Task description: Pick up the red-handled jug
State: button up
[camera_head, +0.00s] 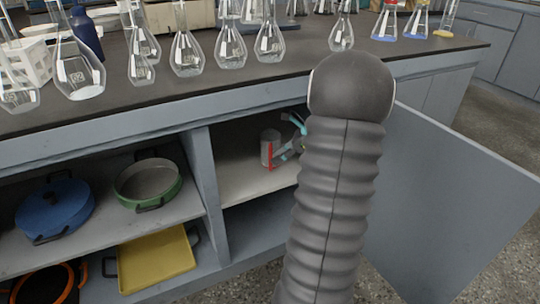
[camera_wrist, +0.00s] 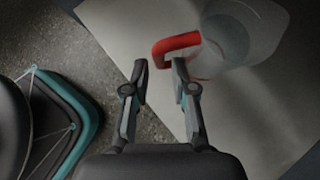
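The jug is clear and grey-looking, with a red handle. It stands on the upper shelf of the open cabinet in the head view (camera_head: 266,142), its red handle (camera_head: 270,156) facing my gripper. In the wrist view the jug (camera_wrist: 228,38) is at the top right, and its red handle (camera_wrist: 174,43) sticks out to the left. My gripper (camera_wrist: 160,66) is open and empty. The handle's free end shows between the two fingertips; I cannot tell whether it is in depth between them. In the head view my gripper (camera_head: 290,148) is beside the jug, partly hidden by my arm.
An open cabinet door (camera_head: 450,190) stands to the right of my arm. A divider (camera_head: 205,185) separates the jug's shelf from one with a blue pan (camera_head: 55,207) and a green pan (camera_head: 148,180). Several glass flasks (camera_head: 187,52) stand on the dark countertop (camera_head: 290,82) above.

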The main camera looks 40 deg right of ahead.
aim_at(270, 169)
jog(key=x, duration=0.4)
jog(key=shift+a+b, duration=0.1)
jog(key=shift+b, duration=0.2)
grip_shut()
jog(key=shift+r, duration=0.1)
jog(key=shift+r, duration=0.15)
jog(key=shift+r, duration=0.55)
jog(key=shift+s+r, duration=0.1)
jog(key=shift+s, duration=0.05)
jog(key=shift+s+a+p, duration=0.75)
jog(key=shift+s+a, duration=0.55)
jog(key=shift+s, duration=7.05)
jog(key=shift+s+a+r+p, duration=0.1)
jog(key=shift+s+r+p, duration=0.1)
jog(key=shift+r+p, duration=1.05)
jog(key=shift+s+r+p, duration=0.15)
jog(key=shift+r+p, duration=1)
jog(key=shift+r, duration=0.05)
